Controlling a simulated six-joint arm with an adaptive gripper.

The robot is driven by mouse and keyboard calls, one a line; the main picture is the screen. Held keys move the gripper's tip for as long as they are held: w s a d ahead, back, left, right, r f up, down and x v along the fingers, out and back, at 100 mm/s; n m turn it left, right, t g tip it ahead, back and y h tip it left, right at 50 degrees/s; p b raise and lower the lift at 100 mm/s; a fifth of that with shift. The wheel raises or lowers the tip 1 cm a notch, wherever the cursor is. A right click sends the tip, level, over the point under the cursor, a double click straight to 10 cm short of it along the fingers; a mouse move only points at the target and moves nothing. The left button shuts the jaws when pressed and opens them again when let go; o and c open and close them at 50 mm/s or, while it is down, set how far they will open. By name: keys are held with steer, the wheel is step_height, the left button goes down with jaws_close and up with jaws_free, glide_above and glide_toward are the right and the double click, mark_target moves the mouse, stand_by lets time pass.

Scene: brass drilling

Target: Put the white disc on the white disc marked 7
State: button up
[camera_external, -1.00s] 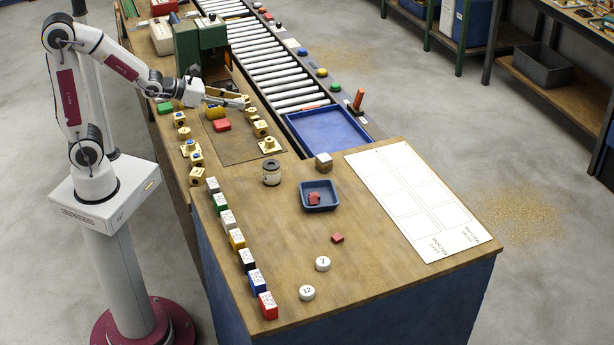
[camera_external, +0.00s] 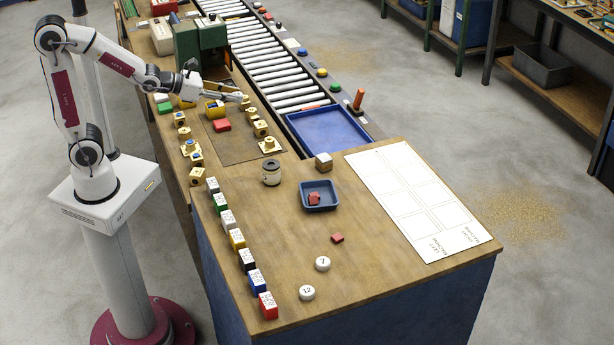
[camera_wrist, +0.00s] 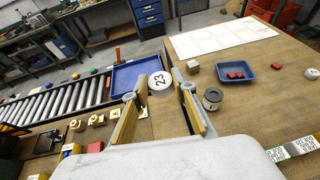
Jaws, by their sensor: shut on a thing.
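My gripper (camera_external: 236,97) is over the far part of the bench, beside the brass pieces. In the wrist view my gripper (camera_wrist: 161,98) is shut on a white disc (camera_wrist: 160,83) marked 23, held between the fingertips. The white disc marked 7 (camera_external: 323,263) lies flat on the near bench, well away from my gripper, with nothing on it. Another white disc marked 12 (camera_external: 307,292) lies nearer the front edge. A white disc (camera_wrist: 312,74) shows at the right edge of the wrist view; its number is too small to tell.
A row of labelled colored blocks (camera_external: 239,240) lines the left edge. A jar (camera_external: 271,173), a wooden cube (camera_external: 323,161), a blue tray (camera_external: 332,203) and a red block (camera_external: 337,238) stand on the bench. A white sheet (camera_external: 400,165) lies at right. The roller conveyor (camera_external: 275,70) runs behind.

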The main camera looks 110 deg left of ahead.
steer(key=w+d+f+m+t+h, duration=0.1)
steer(key=w+d+f+m+h, duration=0.2)
steer(key=w, duration=0.8)
steer(key=w+d+f+m+t+h, duration=0.1)
steer(key=w+d+f+m+h, duration=0.15)
steer(key=w, duration=0.75)
steer(key=w+d+f+m+t+h, duration=0.1)
steer(key=w+d+f+m+h, duration=0.2)
steer(key=w, duration=0.8)
steer(key=w+d+m+h, duration=0.3)
steer(key=w+d+h, duration=0.1)
steer(key=w+d, duration=0.6)
steer(key=d+f+m+g+h, duration=0.2)
steer(key=d+m+g+h, duration=0.3)
steer(key=d, duration=0.9)
steer(key=shift+w+f+m+g+h, duration=0.25)
steer(key=shift+w+m+h, duration=0.2)
steer(key=shift+m+h, duration=0.5)
steer(key=shift+f, duration=0.1)
